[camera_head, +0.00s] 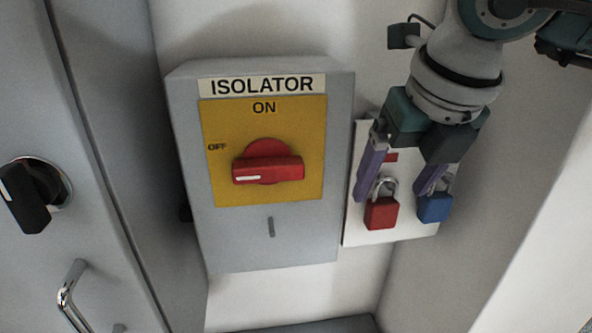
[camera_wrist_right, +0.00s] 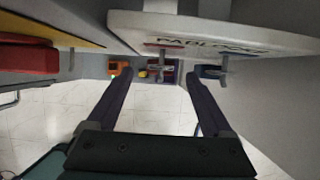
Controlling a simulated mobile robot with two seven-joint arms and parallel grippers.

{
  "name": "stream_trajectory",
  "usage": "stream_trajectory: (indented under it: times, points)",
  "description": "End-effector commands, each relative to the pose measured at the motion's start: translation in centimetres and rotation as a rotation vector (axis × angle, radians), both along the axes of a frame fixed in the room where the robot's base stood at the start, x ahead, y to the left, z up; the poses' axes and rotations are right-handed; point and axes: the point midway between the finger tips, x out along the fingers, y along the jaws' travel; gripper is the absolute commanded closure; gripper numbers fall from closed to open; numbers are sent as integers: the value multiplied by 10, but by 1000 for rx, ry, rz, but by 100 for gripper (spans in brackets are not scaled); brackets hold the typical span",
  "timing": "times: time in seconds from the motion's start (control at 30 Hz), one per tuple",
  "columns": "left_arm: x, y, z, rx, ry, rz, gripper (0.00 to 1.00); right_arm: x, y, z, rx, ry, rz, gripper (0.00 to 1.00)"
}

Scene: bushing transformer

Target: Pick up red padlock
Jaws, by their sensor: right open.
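The red padlock (camera_head: 381,213) hangs by its shackle on a white board (camera_head: 354,226) right of the isolator box. My right gripper (camera_head: 391,194) is open in front of the board, its two purple fingers pointing down. In the head view one finger is up and left of the red padlock, the other to its right, near the blue padlock (camera_head: 434,207). In the right wrist view a small red shape, apparently the red padlock (camera_wrist_right: 165,76), shows between the fingertips (camera_wrist_right: 157,76). I cannot tell whether a finger touches it. My left gripper is not in view.
The isolator box (camera_head: 190,163) stands left of the board, its red handle (camera_head: 268,170) pointing sideways. A grey cabinet door with a black knob (camera_head: 35,195) and metal handle (camera_head: 70,292) is at far left. An orange object (camera_wrist_right: 120,69) shows beyond in the wrist view.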

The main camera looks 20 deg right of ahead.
Motion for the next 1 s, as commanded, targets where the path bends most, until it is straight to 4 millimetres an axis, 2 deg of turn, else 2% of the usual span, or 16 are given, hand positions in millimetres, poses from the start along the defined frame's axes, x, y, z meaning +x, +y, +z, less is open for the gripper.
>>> stream_trajectory:
  times: [0.1,0.2,0.4,0.67,1.0]
  points:
    - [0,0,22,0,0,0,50,2,-1,-9,0,8,-1,15]
    - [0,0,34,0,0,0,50,5,-2,-23,-1,6,0,15]
    - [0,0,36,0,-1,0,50,13,-3,-43,2,3,0,15]
    - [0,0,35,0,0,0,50,14,-4,-46,2,1,2,15]
    - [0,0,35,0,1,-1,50,14,-4,-45,2,1,2,52]
